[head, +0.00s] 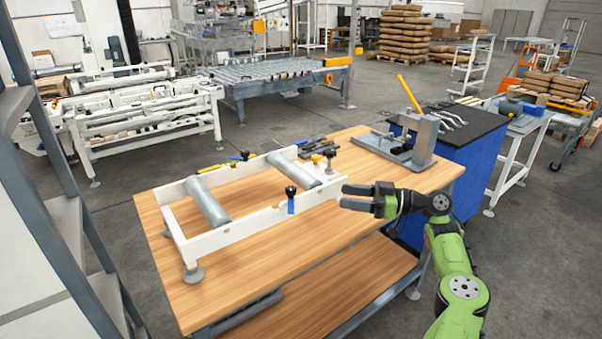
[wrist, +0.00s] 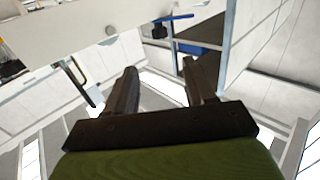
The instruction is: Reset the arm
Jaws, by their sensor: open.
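My gripper (head: 352,197) is at the end of my green arm, over the right part of the wooden workbench (head: 250,240) in the head view. Its two dark fingers are apart with nothing between them. In the wrist view the open fingers (wrist: 160,88) point away from the camera, with a gap between them. A white roller frame (head: 235,222) with grey rollers stands on the bench to the left of my gripper. A black knob with a blue part (head: 291,200) on its near rail is left of the fingertips. I cannot tell their exact distance.
A grey fixture with a yellow handle (head: 410,97) stands at the bench's back right corner. Small tools (head: 318,146) lie behind the frame. A blue cabinet (head: 438,165) is beyond the bench. A grey shelf rack (head: 62,215) is at the left. The bench's front right surface is clear.

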